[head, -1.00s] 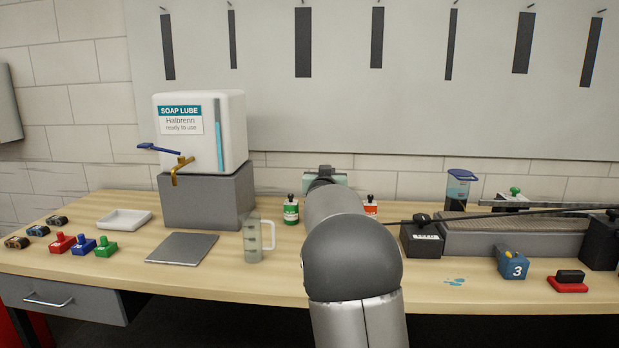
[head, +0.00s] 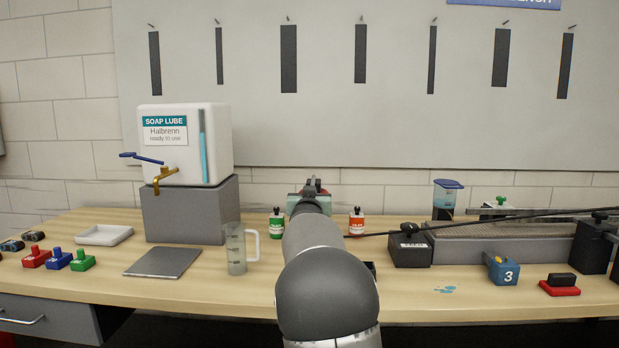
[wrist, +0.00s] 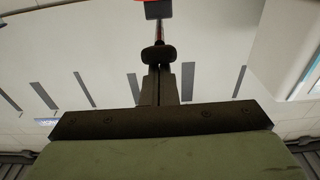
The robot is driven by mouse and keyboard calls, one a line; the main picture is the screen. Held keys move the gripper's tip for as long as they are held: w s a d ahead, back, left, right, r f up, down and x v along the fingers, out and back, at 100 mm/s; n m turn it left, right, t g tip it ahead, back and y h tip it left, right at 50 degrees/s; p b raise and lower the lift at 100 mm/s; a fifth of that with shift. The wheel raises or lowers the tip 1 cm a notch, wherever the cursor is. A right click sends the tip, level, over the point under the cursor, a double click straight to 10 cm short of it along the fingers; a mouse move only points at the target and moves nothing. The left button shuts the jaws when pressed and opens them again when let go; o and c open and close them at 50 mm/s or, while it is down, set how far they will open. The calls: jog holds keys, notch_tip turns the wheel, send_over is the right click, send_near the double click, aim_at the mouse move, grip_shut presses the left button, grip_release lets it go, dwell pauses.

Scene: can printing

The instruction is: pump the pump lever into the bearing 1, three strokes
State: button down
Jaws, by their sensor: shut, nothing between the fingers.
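My gripper (head: 314,184) reaches to the back of the bench, seen from behind past my own arm. In the wrist view my gripper (wrist: 160,68) is shut, with nothing between its fingers. A dark rounded knob (wrist: 158,54) shows at the fingertips. A thin reddish rod runs from it to a dark block (wrist: 158,10) with a red edge above. I cannot tell whether the knob touches the fingers or whether this is the pump lever. In the head view a red part (head: 332,194) shows behind my gripper, mostly hidden. No bearing marked 1 is readable.
A green-labelled bottle (head: 277,225) and an orange-labelled bottle (head: 357,222) flank my arm. A clear jug (head: 237,248) stands left. A blue block marked 3 (head: 502,269) and a red stamp-like block (head: 560,286) stand right. A blue spill (head: 444,290) lies at the front.

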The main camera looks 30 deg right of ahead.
jog(key=s+a+r, duration=0.2)
jog(key=s+a, duration=0.4)
jog(key=s, duration=0.3)
jog(key=shift+s+a+r, duration=0.15)
jog(key=shift+a, duration=0.05)
dwell(0.3)
